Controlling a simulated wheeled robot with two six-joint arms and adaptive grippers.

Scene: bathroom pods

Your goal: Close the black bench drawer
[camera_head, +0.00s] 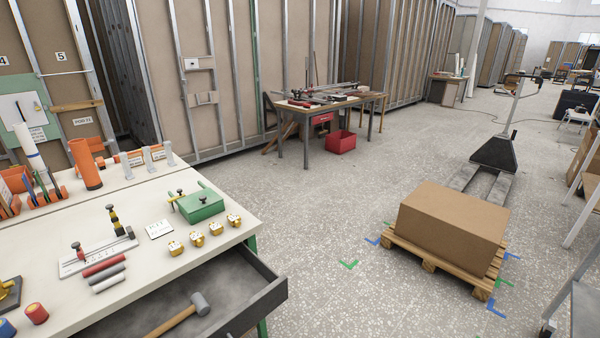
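The black bench drawer (262,306) is pulled out from under the near workbench (215,246) at the lower left. A mallet (188,312) with a grey head and wooden handle lies inside it. The drawer's right side wall and part of its interior show; its near part is cut off by the bottom edge of the picture. Neither of my grippers is in the head view.
The bench top holds a green box (201,205), several brass fittings (196,239), a clamp fixture and coloured cylinders. Open floor (340,235) lies right of the drawer. A pallet (428,262) with a cardboard box (452,222) stands farther right.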

